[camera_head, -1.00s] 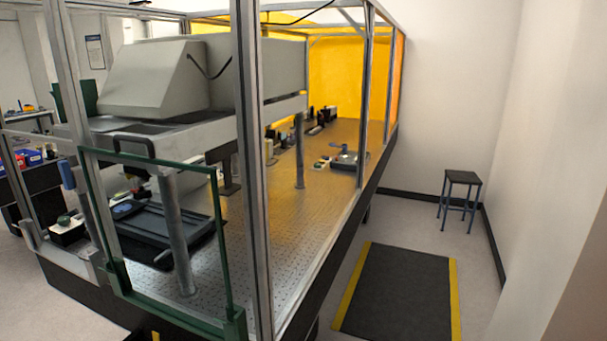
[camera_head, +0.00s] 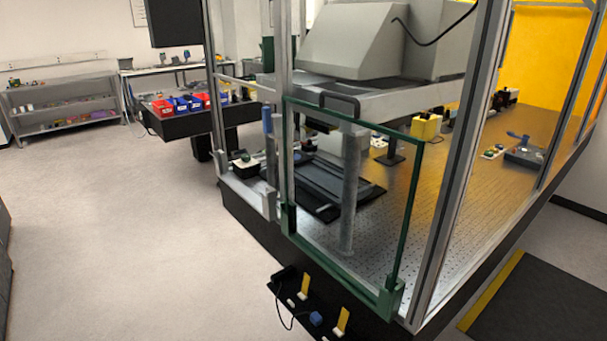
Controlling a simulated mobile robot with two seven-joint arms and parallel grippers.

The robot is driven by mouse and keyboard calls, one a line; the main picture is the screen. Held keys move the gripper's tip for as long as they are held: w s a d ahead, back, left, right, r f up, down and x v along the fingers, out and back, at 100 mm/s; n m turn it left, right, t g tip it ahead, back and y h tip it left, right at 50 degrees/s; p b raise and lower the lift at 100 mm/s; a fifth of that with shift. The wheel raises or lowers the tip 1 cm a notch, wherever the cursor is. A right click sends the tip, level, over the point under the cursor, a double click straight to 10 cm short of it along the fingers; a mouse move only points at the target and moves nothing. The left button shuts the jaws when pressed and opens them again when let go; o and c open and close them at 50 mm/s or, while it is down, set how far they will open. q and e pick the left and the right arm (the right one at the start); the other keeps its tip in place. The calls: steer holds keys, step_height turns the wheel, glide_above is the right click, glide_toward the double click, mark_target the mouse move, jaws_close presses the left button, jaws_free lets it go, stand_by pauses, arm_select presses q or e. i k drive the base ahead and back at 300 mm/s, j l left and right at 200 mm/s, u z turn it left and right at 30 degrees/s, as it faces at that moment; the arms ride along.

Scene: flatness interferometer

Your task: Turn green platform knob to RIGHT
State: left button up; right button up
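A small green knob (camera_head: 245,157) shows on a black and white box (camera_head: 246,167) at the front left corner of the optical table, left of the green-framed panel. It is too small to tell which way the knob points or whether it is the platform knob. A dark flat platform (camera_head: 325,185) lies under the big grey instrument (camera_head: 355,45), partly behind the panel and a metal post. Other small boxes with green spots stand farther back on the table. Neither of my grippers is in view.
The green-framed clear panel (camera_head: 413,210) and aluminium posts (camera_head: 462,160) enclose the table front. A black tray (camera_head: 290,275) with yellow and blue pieces sticks out below. A side bench holds red and blue bins (camera_head: 182,105). The floor (camera_head: 120,230) at left is clear.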

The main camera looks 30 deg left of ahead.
mark_target(245, 158)
steer(key=j+u, duration=0.2)
steer(key=j, duration=2.1)
steer(key=i+j+z, duration=0.25)
steer(key=i, duration=0.25)
